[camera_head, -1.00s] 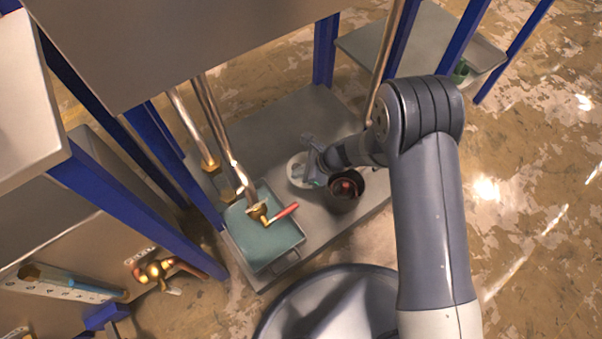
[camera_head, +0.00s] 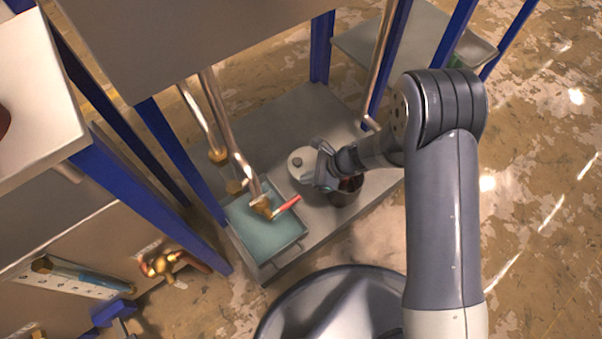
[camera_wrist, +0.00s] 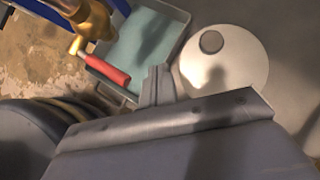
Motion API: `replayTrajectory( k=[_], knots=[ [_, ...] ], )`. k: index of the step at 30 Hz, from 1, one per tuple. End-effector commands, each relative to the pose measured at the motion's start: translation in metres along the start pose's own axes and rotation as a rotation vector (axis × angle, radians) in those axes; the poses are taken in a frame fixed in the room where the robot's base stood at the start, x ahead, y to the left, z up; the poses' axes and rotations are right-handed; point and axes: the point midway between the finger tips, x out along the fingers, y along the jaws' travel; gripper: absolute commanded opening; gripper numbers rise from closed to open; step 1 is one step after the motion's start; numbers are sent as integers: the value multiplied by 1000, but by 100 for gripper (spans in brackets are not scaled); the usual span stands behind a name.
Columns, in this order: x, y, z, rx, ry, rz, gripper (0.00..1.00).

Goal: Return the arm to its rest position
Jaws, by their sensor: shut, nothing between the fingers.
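My gripper (camera_head: 322,168) is at the end of my grey arm, above the low grey platform, over the near side of a dark pot (camera_head: 345,192) and close to a round white lid (camera_head: 299,160). In the wrist view my gripper (camera_wrist: 157,85) shows with its fingers together and nothing between them. The white lid with a dark knob (camera_wrist: 225,60) lies to its right there. The pot is partly hidden by my gripper.
A teal tray (camera_head: 245,232) sits on the platform (camera_head: 315,225) under brass-ended pipes, with a red-handled valve (camera_head: 284,206) above it. Blue posts (camera_head: 180,165) and a metal panel (camera_head: 190,40) bound the left and top. Open floor (camera_head: 545,230) lies to the right.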

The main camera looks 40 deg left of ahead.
Motion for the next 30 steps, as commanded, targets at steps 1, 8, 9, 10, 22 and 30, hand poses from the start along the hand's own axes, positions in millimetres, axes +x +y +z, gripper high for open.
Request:
replayTrajectory(
  k=[1, 8, 9, 10, 22, 30],
  knots=[
    [-10, 5, 4, 1, 1, 1, 0],
    [-44, 27, 14, 2, 0, 0, 0],
    [-49, 31, 14, 1, 0, 0, 0],
    [-52, 33, 15, 1, 0, 0, 0],
    [-62, 42, 17, 0, 1, 2, 0],
    [-56, 39, 15, 0, 1, 2, 0]
  ],
)
